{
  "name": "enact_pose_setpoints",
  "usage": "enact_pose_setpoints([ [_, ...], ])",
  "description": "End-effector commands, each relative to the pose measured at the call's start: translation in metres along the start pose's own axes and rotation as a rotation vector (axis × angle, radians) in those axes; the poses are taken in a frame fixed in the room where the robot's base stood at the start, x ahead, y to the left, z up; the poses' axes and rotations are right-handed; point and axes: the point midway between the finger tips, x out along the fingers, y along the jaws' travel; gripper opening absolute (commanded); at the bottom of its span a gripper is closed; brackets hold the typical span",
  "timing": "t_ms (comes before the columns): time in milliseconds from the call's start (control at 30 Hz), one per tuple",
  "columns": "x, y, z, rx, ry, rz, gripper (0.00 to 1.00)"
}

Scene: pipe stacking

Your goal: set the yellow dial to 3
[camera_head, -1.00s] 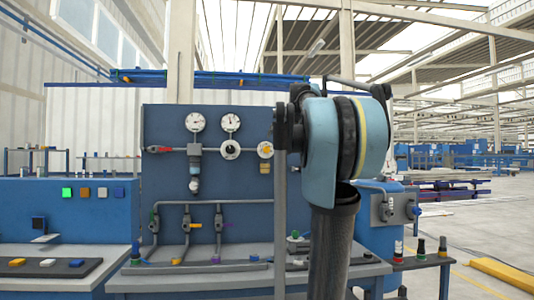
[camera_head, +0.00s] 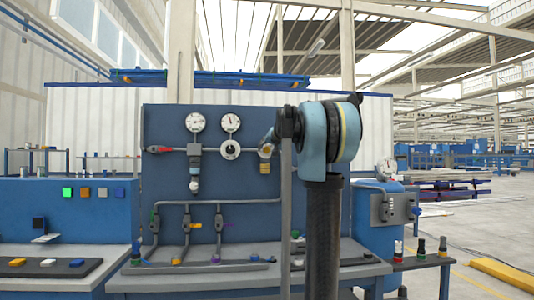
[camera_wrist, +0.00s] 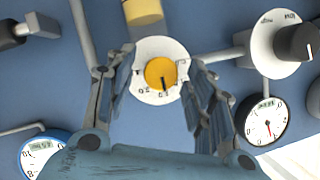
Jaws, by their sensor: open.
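The yellow dial (camera_wrist: 160,73) is a round knob on a white scale plate (camera_wrist: 147,47), mounted on the blue panel. Its dark pointer line runs toward the bottom of the wrist view; the small digits along the lower plate edge are too blurred to read surely. My gripper (camera_wrist: 162,76) is open, with one finger to the left and one to the right of the dial. I cannot tell whether either finger touches it. In the head view my gripper (camera_head: 270,139) is at the yellow dial (camera_head: 265,153), partly covering it and its plate.
The blue panel (camera_head: 160,125) also carries two round gauges (camera_head: 195,122) (camera_head: 231,122), a white dial with a black knob (camera_head: 230,149), a red-handled valve (camera_head: 158,149) and grey pipes. A yellow cylinder (camera_wrist: 142,12) adjoins the dial plate's top in the wrist view. A grey workbench (camera_head: 235,284) stands below.

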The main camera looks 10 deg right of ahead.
Motion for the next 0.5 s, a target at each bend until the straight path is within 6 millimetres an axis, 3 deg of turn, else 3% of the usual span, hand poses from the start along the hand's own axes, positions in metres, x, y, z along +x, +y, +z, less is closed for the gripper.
enact_pose_setpoints([
  [400,0.0076,0.0001,0.0001,0.001,0.000,0.000,0.49],
  [433,0.0076,0.0001,0.0000,0.000,0.000,0.000,0.47],
  [500,0.0075,0.0001,0.0000,0.001,0.000,0.000,0.31],
])
